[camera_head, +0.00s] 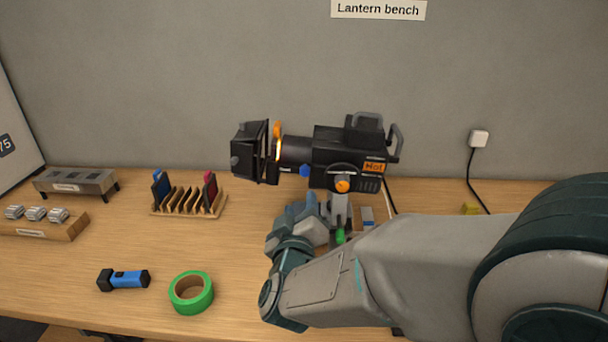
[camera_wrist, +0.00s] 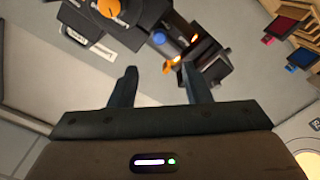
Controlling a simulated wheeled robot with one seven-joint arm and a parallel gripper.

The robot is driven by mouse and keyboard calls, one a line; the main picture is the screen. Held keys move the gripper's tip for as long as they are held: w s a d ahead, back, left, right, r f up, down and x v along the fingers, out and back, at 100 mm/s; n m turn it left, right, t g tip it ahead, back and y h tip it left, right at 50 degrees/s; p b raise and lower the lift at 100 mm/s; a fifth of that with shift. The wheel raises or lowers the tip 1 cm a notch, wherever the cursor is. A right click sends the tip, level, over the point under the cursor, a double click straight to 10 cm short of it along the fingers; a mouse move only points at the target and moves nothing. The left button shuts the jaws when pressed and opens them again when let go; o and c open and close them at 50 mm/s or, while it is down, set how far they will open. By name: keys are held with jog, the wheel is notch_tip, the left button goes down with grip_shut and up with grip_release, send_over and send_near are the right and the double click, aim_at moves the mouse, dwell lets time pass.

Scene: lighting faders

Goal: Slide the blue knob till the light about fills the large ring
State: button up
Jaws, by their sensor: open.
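The black lantern (camera_head: 345,150) stands on the bench, its barrel pointing left. The small blue knob (camera_head: 305,170) sits low on its barrel, just above my gripper; it also shows in the wrist view (camera_wrist: 159,38). My gripper (camera_wrist: 160,76) is open and empty, with the blue knob beyond its fingertips and between them in the picture. A gap seems to remain. In the head view, my wrist hides the fingertips. A pale lit round patch (camera_wrist: 311,152) shows cut off at the wrist view's right edge; how far it fills any ring cannot be told.
An orange knob (camera_head: 342,186) is on the lantern's side. A rack with coloured filters (camera_head: 190,203), a blue torch (camera_head: 128,280) and green tape (camera_head: 191,293) lie left. A white board (camera_head: 15,125) stands at the far left. The bench between rack and tape is clear.

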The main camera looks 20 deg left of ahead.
aim_at(304, 173)
jog(key=p+x, duration=0.2)
jog(key=x, duration=1)
jog(key=shift+w+f+p, duration=0.1)
jog(key=shift+w+p, duration=0.15)
jog(key=shift+p, duration=0.15)
jog(key=shift+c, duration=0.3)
grip_shut()
jog(key=shift+a, duration=0.1)
